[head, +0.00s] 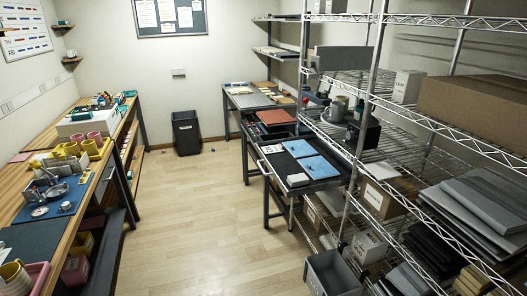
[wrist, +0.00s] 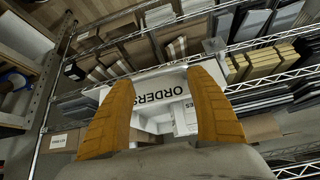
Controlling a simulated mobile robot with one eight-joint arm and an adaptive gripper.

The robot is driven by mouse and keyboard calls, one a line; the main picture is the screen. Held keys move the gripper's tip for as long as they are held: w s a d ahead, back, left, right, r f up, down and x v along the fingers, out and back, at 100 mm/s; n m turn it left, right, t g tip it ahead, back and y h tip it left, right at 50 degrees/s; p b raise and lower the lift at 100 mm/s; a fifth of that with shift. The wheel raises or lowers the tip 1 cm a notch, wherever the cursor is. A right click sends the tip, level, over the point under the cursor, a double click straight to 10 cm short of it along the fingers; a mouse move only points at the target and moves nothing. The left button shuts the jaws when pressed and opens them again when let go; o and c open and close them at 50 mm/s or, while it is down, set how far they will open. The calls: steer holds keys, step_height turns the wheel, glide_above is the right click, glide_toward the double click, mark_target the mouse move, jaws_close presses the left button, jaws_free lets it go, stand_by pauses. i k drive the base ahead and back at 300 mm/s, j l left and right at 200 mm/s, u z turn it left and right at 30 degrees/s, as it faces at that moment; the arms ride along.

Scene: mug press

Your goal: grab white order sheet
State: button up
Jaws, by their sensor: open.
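My gripper (wrist: 161,80) shows in the wrist view, with two orange fingers wide apart and nothing held between them. Beyond the fingers is a white surface marked ORDERS (wrist: 165,84), its lettering upside down. I cannot tell whether it is a loose sheet or the face of a box, and the fingers hide its sides. In the head view my gripper is not seen. There, white sheets (head: 169,11) hang on the dark board on the back wall, and a small white sheet (head: 272,149) lies on the right-hand table. I cannot tell which is the order sheet.
In the wrist view, wire shelves (wrist: 262,40) hold several boxes and stacks around the white surface. In the head view, a wire rack (head: 385,90) stands at right and a cluttered workbench (head: 120,145) at left. A black bin (head: 186,135) stands at the back.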

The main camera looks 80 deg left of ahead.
mark_target(269, 150)
steer(key=i+u, duration=0.15)
steer(key=u, duration=1.95)
steer(key=i+l+u, duration=0.1)
steer(key=u, duration=0.25)
steer(key=l+u, duration=0.3)
